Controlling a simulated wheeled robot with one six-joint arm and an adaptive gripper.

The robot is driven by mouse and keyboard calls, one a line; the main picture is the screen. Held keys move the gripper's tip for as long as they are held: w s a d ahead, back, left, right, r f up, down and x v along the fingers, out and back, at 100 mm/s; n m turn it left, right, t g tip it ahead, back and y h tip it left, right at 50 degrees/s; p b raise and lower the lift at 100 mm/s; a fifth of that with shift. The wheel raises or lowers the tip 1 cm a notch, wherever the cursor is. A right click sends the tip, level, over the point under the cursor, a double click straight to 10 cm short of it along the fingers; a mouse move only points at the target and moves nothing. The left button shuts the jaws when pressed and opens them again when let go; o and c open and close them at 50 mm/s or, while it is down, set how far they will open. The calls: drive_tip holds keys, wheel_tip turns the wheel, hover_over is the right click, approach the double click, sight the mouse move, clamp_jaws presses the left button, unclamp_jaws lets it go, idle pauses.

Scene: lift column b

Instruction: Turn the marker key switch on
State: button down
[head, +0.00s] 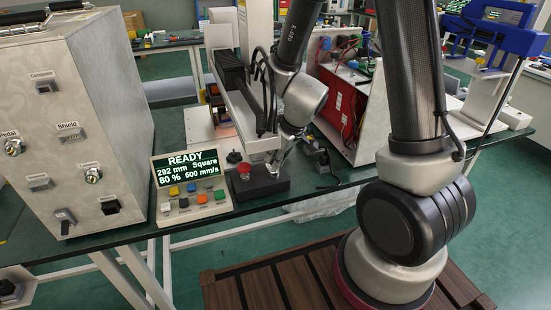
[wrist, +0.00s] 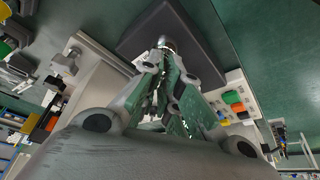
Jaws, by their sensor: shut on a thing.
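A dark control box (head: 264,186) sits on the green table with a red mushroom button (head: 244,170) on its left part. My gripper (head: 273,171) is over the right part of this box, with its fingertips down at the top. In the wrist view, my gripper's fingertips (wrist: 163,46) are closed together at the box (wrist: 194,38). They are shut on a small silvery part (wrist: 166,41), which appears to be the marker key switch. Its turned position cannot be told, since the fingers hide most of it.
A panel (head: 190,183) with a READY display and coloured buttons stands left of the box. A large grey cabinet (head: 112,105) with labelled switches stands further left. A white machine column (head: 222,45) rises behind the box. An open red-sided unit (head: 345,108) stands to the right.

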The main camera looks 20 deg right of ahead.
drive_tip(key=shift+m, duration=0.3)
drive_tip(key=c, duration=1.6)
unclamp_jaws()
drive_tip(key=shift+c, duration=0.2)
drive_tip(key=shift+r, duration=0.15)
drive_tip(key=v, duration=1.1)
drive_tip(key=shift+s+r, duration=0.2)
drive_tip(key=shift+r, duration=0.15)
